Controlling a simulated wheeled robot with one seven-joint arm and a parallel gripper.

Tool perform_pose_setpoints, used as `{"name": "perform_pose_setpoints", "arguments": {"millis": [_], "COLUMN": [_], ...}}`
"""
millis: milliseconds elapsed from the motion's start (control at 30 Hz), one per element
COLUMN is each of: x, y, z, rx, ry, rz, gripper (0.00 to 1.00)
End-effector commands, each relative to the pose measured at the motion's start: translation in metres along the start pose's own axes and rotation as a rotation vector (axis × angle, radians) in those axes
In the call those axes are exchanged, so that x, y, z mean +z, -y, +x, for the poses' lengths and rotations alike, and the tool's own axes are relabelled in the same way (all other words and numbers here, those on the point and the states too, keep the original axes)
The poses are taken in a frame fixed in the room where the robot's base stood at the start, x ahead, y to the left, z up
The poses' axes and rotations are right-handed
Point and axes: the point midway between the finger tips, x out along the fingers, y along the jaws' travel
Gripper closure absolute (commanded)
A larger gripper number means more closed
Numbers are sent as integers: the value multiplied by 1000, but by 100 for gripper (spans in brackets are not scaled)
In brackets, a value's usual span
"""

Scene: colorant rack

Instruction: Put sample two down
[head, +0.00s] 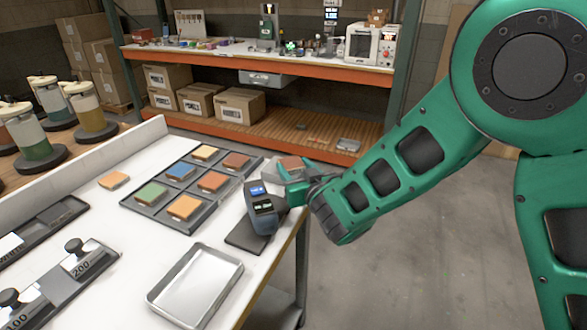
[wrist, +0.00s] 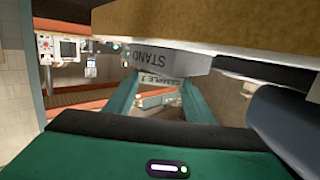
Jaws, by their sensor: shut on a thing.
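My gripper (head: 289,177) is shut on sample two, a flat block (head: 293,163) with a reddish top, beside the table's right edge. In the wrist view the green fingers (wrist: 157,98) close around a grey piece with upside-down lettering that looks like "SAMPLE 2" (wrist: 158,79). Larger letters reading "STAND" show above it. A broad tan slab (wrist: 200,20) fills the top of the wrist view; I cannot tell whether it is part of the held block. The fingers hide part of the block in the head view.
A blue-grey device (head: 262,210) with a lit screen stands close left of my gripper. A dark tray (head: 168,217) holds several coloured blocks. A loose orange block (head: 114,180) lies left of it. An empty metal tray (head: 195,287) lies in front. Bare white table (head: 130,245) shows between.

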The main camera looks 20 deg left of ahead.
Motion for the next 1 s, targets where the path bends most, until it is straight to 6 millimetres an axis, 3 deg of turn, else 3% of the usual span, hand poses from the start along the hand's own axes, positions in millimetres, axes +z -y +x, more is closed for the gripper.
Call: {"name": "perform_pose_setpoints", "arguments": {"millis": [333, 367, 433, 800, 1000], "x": [3, 3, 3, -1, 0], "y": [0, 0, 0, 0, -1], "z": [0, 0, 0, 0, -27], "rx": [0, 0, 0, 1, 0], "ry": [-1, -1, -1, -2, 0], "rz": [0, 0, 0, 1, -1], "gripper": [72, 48, 32, 32, 32]}}
